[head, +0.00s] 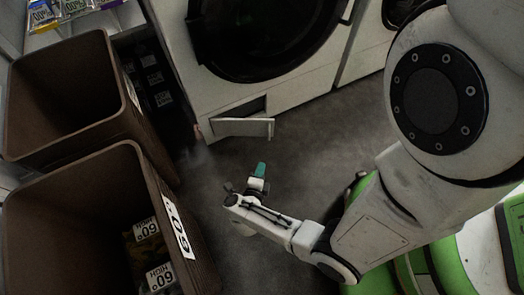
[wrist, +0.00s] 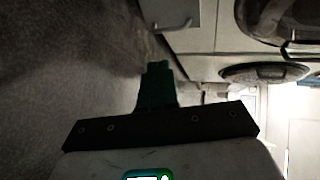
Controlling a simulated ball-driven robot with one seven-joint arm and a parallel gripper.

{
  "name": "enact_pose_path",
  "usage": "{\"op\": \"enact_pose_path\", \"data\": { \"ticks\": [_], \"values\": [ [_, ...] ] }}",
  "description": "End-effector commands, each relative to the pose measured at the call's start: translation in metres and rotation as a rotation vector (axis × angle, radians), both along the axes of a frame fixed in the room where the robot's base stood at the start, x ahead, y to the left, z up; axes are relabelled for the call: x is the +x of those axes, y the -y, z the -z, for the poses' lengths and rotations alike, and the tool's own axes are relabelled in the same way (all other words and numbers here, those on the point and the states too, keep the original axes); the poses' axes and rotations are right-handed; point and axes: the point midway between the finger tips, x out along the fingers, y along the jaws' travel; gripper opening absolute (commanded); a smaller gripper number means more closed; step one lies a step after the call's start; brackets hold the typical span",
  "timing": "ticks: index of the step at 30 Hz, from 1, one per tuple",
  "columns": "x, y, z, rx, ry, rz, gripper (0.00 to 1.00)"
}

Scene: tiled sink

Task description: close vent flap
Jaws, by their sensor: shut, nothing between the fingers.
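The vent flap (head: 243,127) is a pale panel low on the front of the white washing machine (head: 290,84). It stands open, swung out from a dark opening (head: 240,108). My gripper (head: 261,169), with teal fingertips, is shut and empty above the grey floor. It is in front of the flap and apart from it. In the wrist view my shut fingertips (wrist: 156,70) point towards a pale panel (wrist: 170,14) at the top edge, which appears to be the flap. A gap of floor shows between them.
Two brown bins stand on the left, a far one (head: 70,120) and a near one (head: 90,175) with a 60° label and packets inside. Another machine (head: 375,40) stands at the right of the washer. The floor (head: 330,135) before the machines is clear.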

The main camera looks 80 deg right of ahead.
Motion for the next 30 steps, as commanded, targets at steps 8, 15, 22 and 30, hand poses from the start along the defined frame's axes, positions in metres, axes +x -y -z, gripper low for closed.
{"op": "enact_pose_path", "data": {
  "ticks": [8, 15, 22, 30],
  "values": [
    [0.0, 0.041, 0.015, -0.003, -0.001, 0.002, 0.0],
    [0.0, 0.086, 0.031, -0.003, -0.002, 0.0, 0.0],
    [0.0, 0.119, 0.033, -0.002, -0.002, -0.001, 0.0],
    [0.001, 0.133, 0.032, -0.001, -0.002, -0.004, 0.0]
  ]
}}
